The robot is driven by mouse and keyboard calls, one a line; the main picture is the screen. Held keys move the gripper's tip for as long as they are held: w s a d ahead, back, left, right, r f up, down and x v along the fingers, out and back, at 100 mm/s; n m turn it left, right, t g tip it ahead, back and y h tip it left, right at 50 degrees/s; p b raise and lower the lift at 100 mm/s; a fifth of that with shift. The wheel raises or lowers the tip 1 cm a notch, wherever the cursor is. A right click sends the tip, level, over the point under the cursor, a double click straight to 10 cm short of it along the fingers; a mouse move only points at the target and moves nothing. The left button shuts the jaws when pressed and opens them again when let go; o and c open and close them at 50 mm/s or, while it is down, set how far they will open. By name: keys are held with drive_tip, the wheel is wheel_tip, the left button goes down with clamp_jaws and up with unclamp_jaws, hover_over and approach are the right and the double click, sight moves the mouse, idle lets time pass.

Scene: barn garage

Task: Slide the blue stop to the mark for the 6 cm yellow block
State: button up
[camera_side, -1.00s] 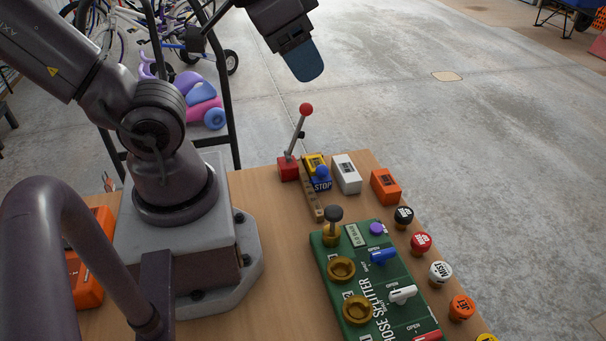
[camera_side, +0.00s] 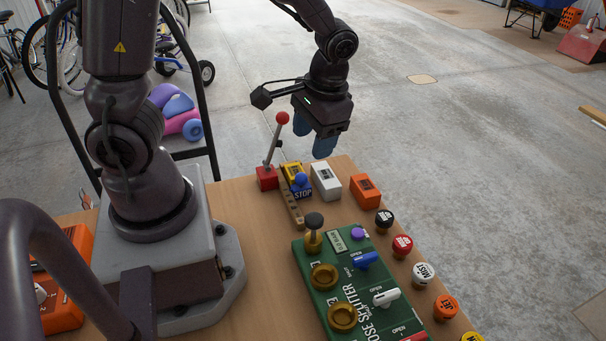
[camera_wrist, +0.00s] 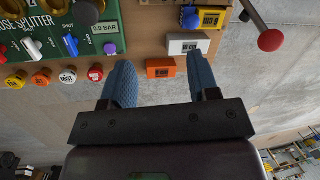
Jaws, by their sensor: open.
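The blue stop (camera_side: 302,187), labelled STOP with a round blue knob, sits on a wooden rail (camera_side: 291,205) beside the yellow block (camera_side: 291,170). In the wrist view the stop's blue knob (camera_wrist: 190,20) shows at the top, next to the yellow block (camera_wrist: 209,18). The yellow block's label reads 6 cm, upside down in the wrist view. The marks on the rail are too small to read. My gripper (camera_side: 312,142) is open and empty, above and behind the white block, with its blue fingers apart. It touches nothing.
A red-knobbed lever (camera_side: 281,119) on a red base stands left of the yellow block. A white block (camera_side: 325,182) and an orange block (camera_side: 364,190) stand to its right. The green hose splitter (camera_side: 350,285) and several round knobs fill the front right.

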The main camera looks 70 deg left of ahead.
sight(303, 175)
drive_tip(key=a+f+n, duration=0.1)
drive_tip(key=a+f, duration=0.2)
drive_tip(key=f, duration=0.2)
drive_tip(key=a+f+n+y, duration=0.1)
drive_tip(key=a+f, duration=0.1)
drive_tip(key=f, duration=0.3)
drive_tip(key=w+a+f+n+y, duration=0.1)
drive_tip(key=a+f, duration=0.2)
drive_tip(key=f, duration=0.3)
drive_tip(key=shift+w+a, duration=0.1)
drive_tip(key=shift+a, duration=0.2)
drive_tip(key=shift+r, duration=0.1)
clamp_jaws()
drive_tip(key=shift+a, duration=0.45)
unclamp_jaws()
drive_tip(key=shift+d, duration=0.1)
